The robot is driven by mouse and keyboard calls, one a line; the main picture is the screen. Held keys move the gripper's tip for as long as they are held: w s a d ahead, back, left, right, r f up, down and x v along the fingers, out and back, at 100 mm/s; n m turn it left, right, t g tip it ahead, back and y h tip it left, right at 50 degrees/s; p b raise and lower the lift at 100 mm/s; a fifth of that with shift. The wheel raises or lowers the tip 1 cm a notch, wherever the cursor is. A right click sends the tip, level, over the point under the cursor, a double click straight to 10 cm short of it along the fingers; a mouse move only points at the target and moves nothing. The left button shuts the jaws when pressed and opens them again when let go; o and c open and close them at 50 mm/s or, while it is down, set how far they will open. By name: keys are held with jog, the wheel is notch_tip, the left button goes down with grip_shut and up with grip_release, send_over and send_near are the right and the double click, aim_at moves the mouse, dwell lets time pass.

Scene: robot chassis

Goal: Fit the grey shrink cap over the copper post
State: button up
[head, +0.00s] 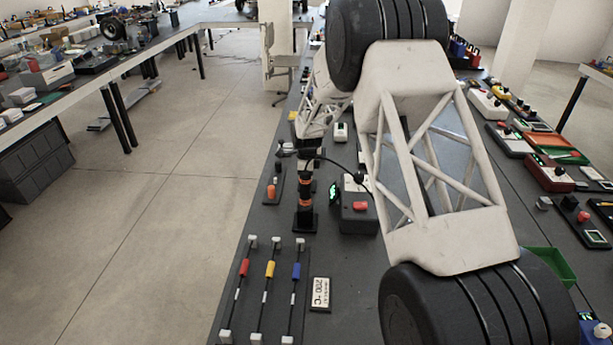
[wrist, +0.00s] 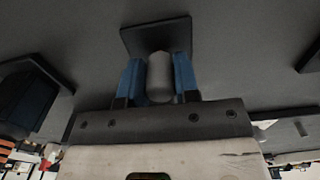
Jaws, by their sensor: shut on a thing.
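In the wrist view the grey shrink cap (wrist: 160,80), a cylinder with a rounded end, sits between the two blue fingers of my gripper (wrist: 158,64). The fingers are shut on its sides. Beyond the fingertips is a dark square plate (wrist: 155,36) on the grey bench top; the cap's far end overlaps it in the picture, and I cannot tell if they touch. I see no copper post in either view; the cap or my arm may hide it.
In the wrist view a dark box on a plate (wrist: 28,98) stands to the left.

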jog(key=shift+f, duration=0.45)
jog(key=o, duration=1)
jog(key=shift+c, duration=0.2)
jog(key=shift+r, duration=0.1)
jog(key=shift+r, duration=3.8)
jog(key=shift+r, duration=0.1)
